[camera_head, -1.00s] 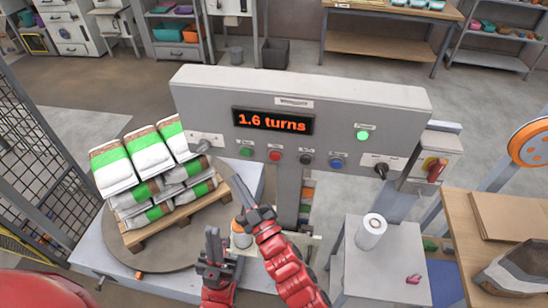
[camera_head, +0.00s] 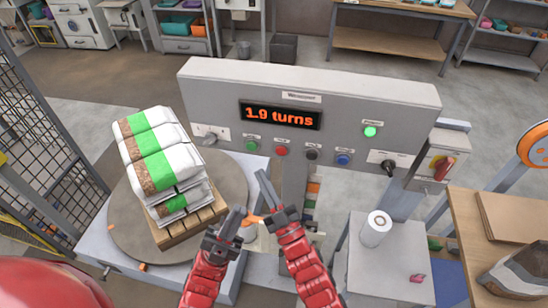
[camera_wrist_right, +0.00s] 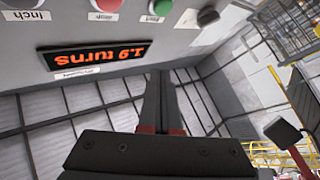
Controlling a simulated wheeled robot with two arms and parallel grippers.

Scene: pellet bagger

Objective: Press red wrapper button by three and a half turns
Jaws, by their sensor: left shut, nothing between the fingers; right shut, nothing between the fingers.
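The red button (camera_head: 281,151) sits on the grey control panel (camera_head: 400,96), between the green button (camera_head: 251,145) and the black one (camera_head: 312,155). It also shows at the top of the right wrist view (camera_wrist_right: 108,4). The display (camera_head: 280,115) reads 1.9 turns. My right gripper (camera_head: 262,175) is shut and empty, just below and left of the red button, apart from it in the picture. My left gripper (camera_head: 239,210) is shut and empty, lower and near the turntable's right side. The pallet (camera_head: 195,232) of white and green bags (camera_head: 160,150) stands on the round turntable (camera_head: 125,240).
A blue button (camera_head: 343,159) and a black selector knob (camera_head: 388,166) are further right on the panel. A green lamp (camera_head: 370,131) is lit. A white roll (camera_head: 376,229) stands on a grey cabinet at right. A mesh fence (camera_head: 40,130) is at left.

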